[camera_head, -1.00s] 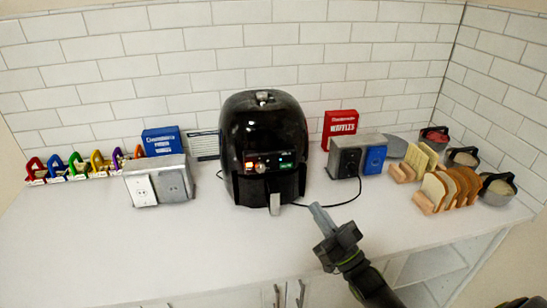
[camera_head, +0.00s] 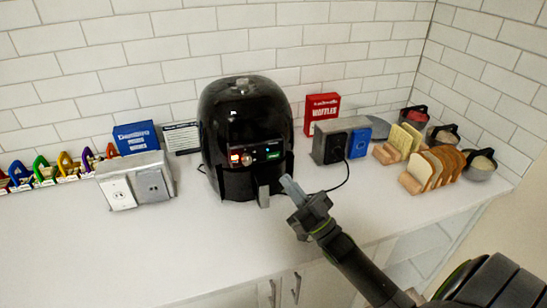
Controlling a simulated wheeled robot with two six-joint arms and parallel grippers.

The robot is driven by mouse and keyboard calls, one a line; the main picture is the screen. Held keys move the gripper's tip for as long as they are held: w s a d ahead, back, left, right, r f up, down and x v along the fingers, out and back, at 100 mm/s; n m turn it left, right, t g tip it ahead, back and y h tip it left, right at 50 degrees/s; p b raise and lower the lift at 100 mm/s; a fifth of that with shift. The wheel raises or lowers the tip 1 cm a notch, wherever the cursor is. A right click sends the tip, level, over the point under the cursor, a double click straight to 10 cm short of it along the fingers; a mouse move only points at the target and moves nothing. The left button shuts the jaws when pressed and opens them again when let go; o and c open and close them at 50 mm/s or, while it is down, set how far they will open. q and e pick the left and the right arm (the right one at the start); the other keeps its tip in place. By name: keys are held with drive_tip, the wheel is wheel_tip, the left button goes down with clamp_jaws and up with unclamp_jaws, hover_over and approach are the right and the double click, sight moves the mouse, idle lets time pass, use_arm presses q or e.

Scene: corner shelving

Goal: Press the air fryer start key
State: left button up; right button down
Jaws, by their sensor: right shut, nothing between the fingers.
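The black air fryer (camera_head: 245,120) stands upright on the white counter, against the tiled wall. Its front panel (camera_head: 256,155) shows a lit orange-red light at the left, a round knob beside it and a green lit area at the right. Which of these is the start key I cannot tell for sure. Its grey drawer handle (camera_head: 264,196) points toward me. My right gripper (camera_head: 288,184) is shut and empty, in front of the fryer's lower right side. Its tips appear just right of the handle and below the panel; I cannot tell whether they touch. My left gripper is not in view.
A grey outlet box (camera_head: 152,186) stands left of the fryer, near a blue box (camera_head: 136,137). The front counter is clear.

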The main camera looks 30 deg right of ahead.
drive_tip(key=b, duration=0.2)
approach(268, 150)
wheel_tip(268, 150, up, 3)
drive_tip(key=a, duration=0.2)
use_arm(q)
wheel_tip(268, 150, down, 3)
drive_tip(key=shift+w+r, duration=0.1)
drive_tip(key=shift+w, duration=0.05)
use_arm(e)
drive_tip(key=w, duration=0.2)
drive_tip(key=shift+w+d+f, duration=0.15)
drive_tip(key=shift+w+d, duration=0.05)
drive_tip(key=shift+w, duration=0.2)
use_arm(q)
drive_tip(key=shift+b, duration=0.3)
idle(0.6)
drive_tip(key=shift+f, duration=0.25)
use_arm(e)
drive_tip(key=shift+w+d, duration=0.1)
drive_tip(key=shift+w, duration=0.35)
